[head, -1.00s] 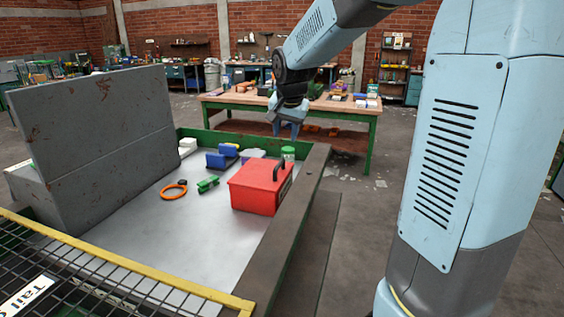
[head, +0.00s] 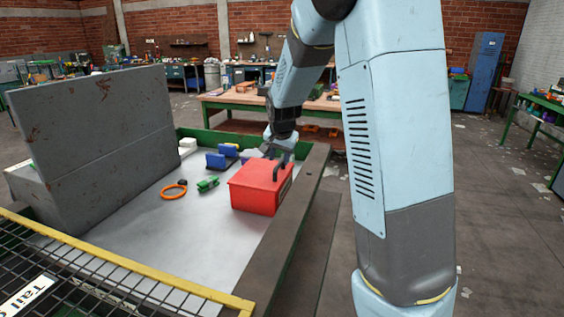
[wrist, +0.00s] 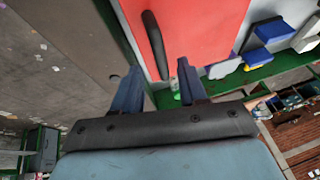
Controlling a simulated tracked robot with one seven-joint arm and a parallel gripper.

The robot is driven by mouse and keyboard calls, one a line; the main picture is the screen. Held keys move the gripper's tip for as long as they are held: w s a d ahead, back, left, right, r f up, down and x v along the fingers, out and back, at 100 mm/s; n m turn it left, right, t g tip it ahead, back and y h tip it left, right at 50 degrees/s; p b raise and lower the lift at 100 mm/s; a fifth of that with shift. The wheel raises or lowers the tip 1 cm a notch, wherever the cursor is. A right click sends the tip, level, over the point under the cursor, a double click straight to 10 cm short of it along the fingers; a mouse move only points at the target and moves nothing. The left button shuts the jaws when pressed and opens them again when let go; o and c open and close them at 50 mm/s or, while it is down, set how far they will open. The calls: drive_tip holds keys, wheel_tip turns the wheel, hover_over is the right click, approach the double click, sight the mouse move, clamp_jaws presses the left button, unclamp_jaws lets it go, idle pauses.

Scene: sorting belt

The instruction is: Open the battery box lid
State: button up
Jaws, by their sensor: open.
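The red battery box (head: 256,193) sits on the grey sorting tray, against its right wall, with its lid closed. A dark handle stands up on the right of the lid. In the wrist view the red lid (wrist: 205,28) fills the top middle, with the black handle (wrist: 155,45) along its left side. My gripper (wrist: 158,82) is open, its two blue fingers apart and empty. The handle's near end lies just beyond the gap between the fingertips. In the head view my gripper (head: 278,150) is just above the far right part of the box. I cannot tell whether it touches the lid.
An orange ring (head: 173,190), a green block (head: 208,184) and blue blocks (head: 218,161) lie on the tray left of the box. The tray's raised right wall (head: 290,215) runs close beside the box. A tall grey panel (head: 95,140) stands at left.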

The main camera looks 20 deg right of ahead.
drive_tip(key=shift+x, duration=1.4)
clamp_jaws()
